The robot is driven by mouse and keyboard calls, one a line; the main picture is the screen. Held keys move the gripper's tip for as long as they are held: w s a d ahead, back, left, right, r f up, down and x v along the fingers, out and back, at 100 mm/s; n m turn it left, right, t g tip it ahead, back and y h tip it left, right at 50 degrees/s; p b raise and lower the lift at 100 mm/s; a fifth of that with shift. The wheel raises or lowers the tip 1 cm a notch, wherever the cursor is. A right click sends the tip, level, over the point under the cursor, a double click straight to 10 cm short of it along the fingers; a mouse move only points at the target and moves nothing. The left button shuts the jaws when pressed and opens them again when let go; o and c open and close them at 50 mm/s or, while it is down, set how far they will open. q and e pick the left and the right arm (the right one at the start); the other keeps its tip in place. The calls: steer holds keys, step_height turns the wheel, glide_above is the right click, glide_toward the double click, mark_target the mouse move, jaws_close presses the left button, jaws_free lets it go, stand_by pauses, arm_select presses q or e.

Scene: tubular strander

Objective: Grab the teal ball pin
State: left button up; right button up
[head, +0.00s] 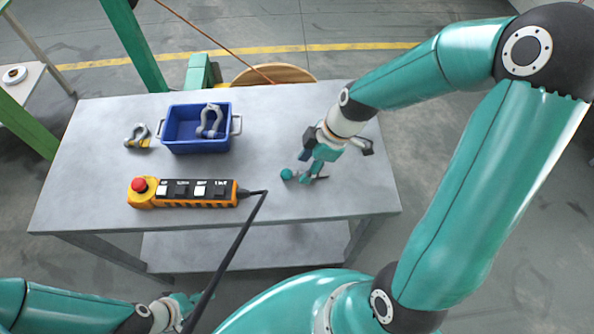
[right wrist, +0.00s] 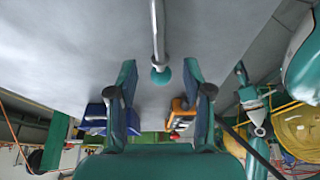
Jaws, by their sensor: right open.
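The teal ball pin (head: 287,174) lies on the grey table, its round teal head showing at the left of my right gripper (head: 313,175). In the right wrist view the teal ball (right wrist: 161,76) and its thin metal shank (right wrist: 157,30) sit in line with the gap between my two fingers. My right gripper is open, with its fingertips low over the table. No contact with the pin can be made out. My left gripper (head: 178,309) is at the lower left, below the table's front edge; its jaws are too small and partly hidden.
A blue bin (head: 197,144) holds a grey shackle (head: 209,121); another shackle (head: 138,136) lies left of it. An orange pendant control (head: 190,205) with a red button lies at the front, its black cable (head: 240,236) running over the table edge. The table's right end (head: 368,190) is clear.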

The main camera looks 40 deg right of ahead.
steer(key=shift+x, duration=1.15)
jaws_close()
steer(key=shift+r, duration=0.15)
